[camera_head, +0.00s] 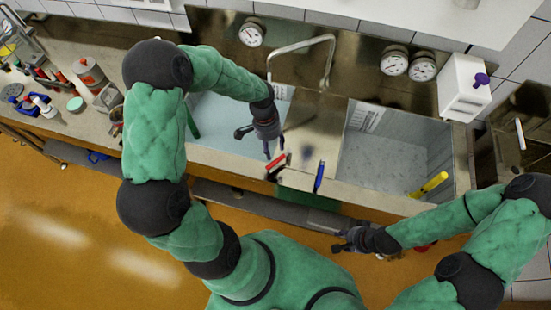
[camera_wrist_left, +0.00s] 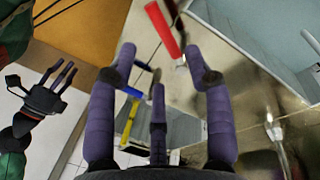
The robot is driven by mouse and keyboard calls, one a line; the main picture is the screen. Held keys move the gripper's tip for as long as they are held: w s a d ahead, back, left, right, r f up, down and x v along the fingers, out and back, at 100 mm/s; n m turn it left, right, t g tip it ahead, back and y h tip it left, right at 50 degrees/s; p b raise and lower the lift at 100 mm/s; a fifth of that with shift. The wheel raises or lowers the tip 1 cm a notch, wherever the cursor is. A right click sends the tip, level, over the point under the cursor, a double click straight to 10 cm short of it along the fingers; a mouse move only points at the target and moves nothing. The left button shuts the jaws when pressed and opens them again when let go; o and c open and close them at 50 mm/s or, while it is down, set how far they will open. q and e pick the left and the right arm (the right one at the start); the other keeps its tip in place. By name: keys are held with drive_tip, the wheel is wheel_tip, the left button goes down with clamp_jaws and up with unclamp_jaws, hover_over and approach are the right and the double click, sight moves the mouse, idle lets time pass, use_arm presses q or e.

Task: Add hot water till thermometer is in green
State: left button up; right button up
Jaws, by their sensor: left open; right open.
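Three round dial gauges are on the steel back wall: one above the left basin (camera_head: 251,33) and a pair (camera_head: 394,61) further right; no green zone is legible. A curved steel spout (camera_head: 302,45) stands behind the basins. A red handle (camera_head: 276,168) and a blue handle (camera_head: 319,176) stick out at the divider's front; a yellow handle (camera_head: 430,185) is at the right basin. My left gripper (camera_head: 268,150) is open and empty just above the red handle, which also shows beyond its fingers (camera_wrist_left: 162,65) in the left wrist view (camera_wrist_left: 164,32). My right gripper (camera_head: 342,240) is open and empty before the counter.
The left basin (camera_head: 215,155) holds pale bluish liquid; the right basin (camera_head: 448,160) has a pale grey interior. A white box with a purple knob (camera_head: 465,85) is at the right. Bottles and tools crowd the counter's left end (camera_head: 60,95).

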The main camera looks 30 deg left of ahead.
sight(275, 162)
use_arm(q)
drive_tip(key=f, duration=0.2)
drive_tip(key=d+f, duration=0.1)
drive_tip(key=f, duration=0.4)
drive_tip(key=shift+s+d+f, duration=0.2)
drive_tip(key=shift+s+f, duration=0.05)
drive_tip(key=shift+f, duration=0.1)
clamp_jaws()
